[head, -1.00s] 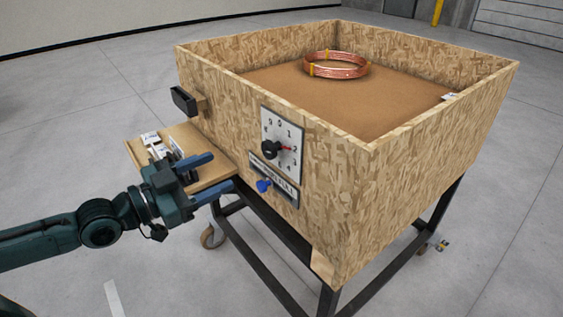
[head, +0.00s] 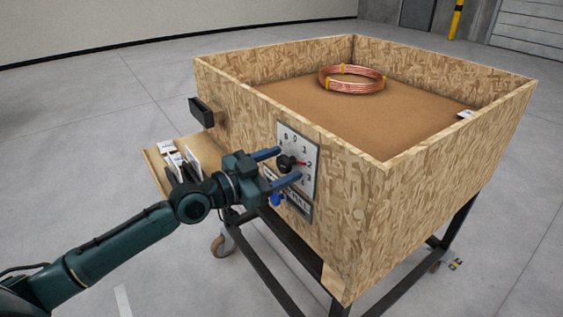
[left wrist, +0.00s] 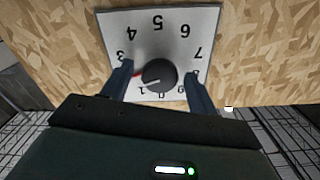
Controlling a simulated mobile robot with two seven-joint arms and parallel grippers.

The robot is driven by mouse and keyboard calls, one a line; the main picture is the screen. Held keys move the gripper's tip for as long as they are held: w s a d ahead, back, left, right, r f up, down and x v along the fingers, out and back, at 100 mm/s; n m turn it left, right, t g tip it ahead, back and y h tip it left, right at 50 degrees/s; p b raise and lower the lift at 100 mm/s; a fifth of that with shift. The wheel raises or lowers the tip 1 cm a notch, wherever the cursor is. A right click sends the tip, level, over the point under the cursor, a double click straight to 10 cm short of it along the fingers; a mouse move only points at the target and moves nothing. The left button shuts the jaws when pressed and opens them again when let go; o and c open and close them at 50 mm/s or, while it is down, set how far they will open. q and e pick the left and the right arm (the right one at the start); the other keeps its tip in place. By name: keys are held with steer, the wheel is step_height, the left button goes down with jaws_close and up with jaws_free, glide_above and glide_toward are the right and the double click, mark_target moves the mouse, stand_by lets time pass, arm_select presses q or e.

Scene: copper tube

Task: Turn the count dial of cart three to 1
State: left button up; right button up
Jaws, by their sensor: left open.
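The cart (head: 350,215) is a chipboard box on a dark wheeled frame. The white count dial plate (head: 311,154) with numbers is on its front panel. The black dial knob (head: 286,163) has a red pointer towards 2. My left gripper (head: 282,166) is open, its blue fingers on either side of the knob, close to the plate. In the left wrist view the knob (left wrist: 159,75) sits between the fingertips with a gap at its sides; the plate (left wrist: 175,25) looks upside down there. Whether a finger touches the knob is unclear. My right gripper is not in view.
A black handle (head: 201,112) sticks out at the left. A side shelf (head: 153,165) holds white cards. A copper coil (head: 351,78) lies inside the cart. The floor around is clear.

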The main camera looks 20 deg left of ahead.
arm_select(q)
steer(key=shift+w+d, duration=0.25)
steer(key=shift+w, duration=0.05)
steer(key=shift+c, duration=0.2)
steer(key=c, duration=0.9)
